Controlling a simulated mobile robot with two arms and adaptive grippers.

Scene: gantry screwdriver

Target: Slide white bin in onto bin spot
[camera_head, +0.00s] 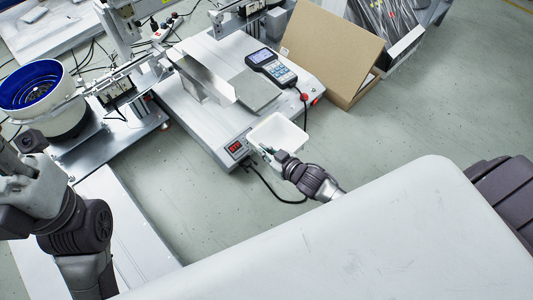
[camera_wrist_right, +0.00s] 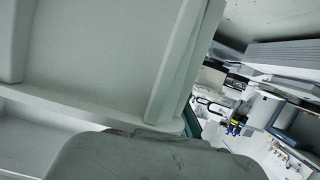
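The white bin (camera_head: 277,133) is at the front right corner of the gantry machine's base, overlapping its edge in the head view. My right gripper (camera_head: 267,153) is at the bin's near wall, with its fingers closed over the rim. In the right wrist view the bin's pale wall (camera_wrist_right: 95,50) fills much of the picture, with a dark grey finger (camera_wrist_right: 150,158) against its rim. I cannot tell how far the bin rests on the base, and no marked bin spot shows. My left arm is at the left edge; its fingers cannot be made out.
The machine base (camera_head: 205,125) carries a metal plate (camera_head: 254,90) and a handheld controller (camera_head: 272,66). An open cardboard box (camera_head: 335,50) stands behind. A blue-lined bowl feeder (camera_head: 40,90) is at left.

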